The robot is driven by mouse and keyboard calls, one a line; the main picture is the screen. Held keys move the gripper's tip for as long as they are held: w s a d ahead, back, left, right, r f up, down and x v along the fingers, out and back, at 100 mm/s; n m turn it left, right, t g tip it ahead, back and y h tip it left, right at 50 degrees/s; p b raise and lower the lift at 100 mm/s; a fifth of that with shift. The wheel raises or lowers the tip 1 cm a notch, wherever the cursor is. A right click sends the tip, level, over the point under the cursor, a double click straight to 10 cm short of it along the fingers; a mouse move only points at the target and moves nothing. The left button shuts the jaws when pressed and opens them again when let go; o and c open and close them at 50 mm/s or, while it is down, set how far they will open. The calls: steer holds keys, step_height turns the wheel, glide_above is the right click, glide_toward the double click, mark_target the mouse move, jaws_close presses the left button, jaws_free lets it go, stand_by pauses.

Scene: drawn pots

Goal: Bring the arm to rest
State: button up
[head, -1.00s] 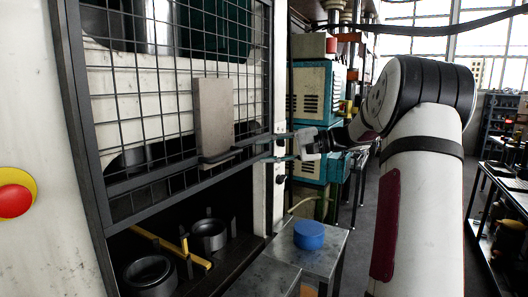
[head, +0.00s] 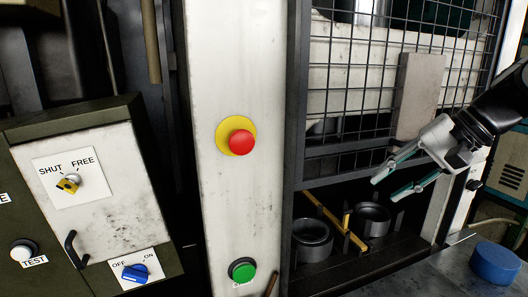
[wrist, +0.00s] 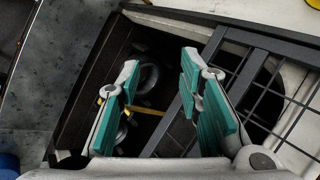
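My gripper (head: 390,188) is at the right of the head view, in front of the lower part of the mesh guard and left of the blue round pot. Its two fingers with green pads are spread apart, and nothing shows between them. In the wrist view the open fingers (wrist: 158,90) point toward the dark opening below the guard. My black and white wrist comes in from the right edge of the head view.
The mesh guard (head: 365,100) has a beige plate (head: 415,95). Dark cylinders (head: 312,240) and a yellow bar (head: 335,222) sit in the opening. A blue pot (head: 495,263) stands on a metal table. A red button (head: 241,143), green button (head: 242,270) and switch box (head: 85,190) are left.

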steer(key=s+a+f+n+h, duration=0.2)
steer(key=s+n+h, duration=0.1)
steer(key=s, duration=0.6)
steer(key=s+a+f+n+t+h, duration=0.1)
steer(key=s+a+f+n+h, duration=0.1)
steer(key=s, duration=0.7)
steer(key=shift+s+a+f+n+h, duration=0.3)
steer(key=shift+a+f+n+h, duration=0.1)
steer(key=shift+a+n+h, duration=0.3)
steer(key=shift+a, duration=0.1)
stand_by(0.5)
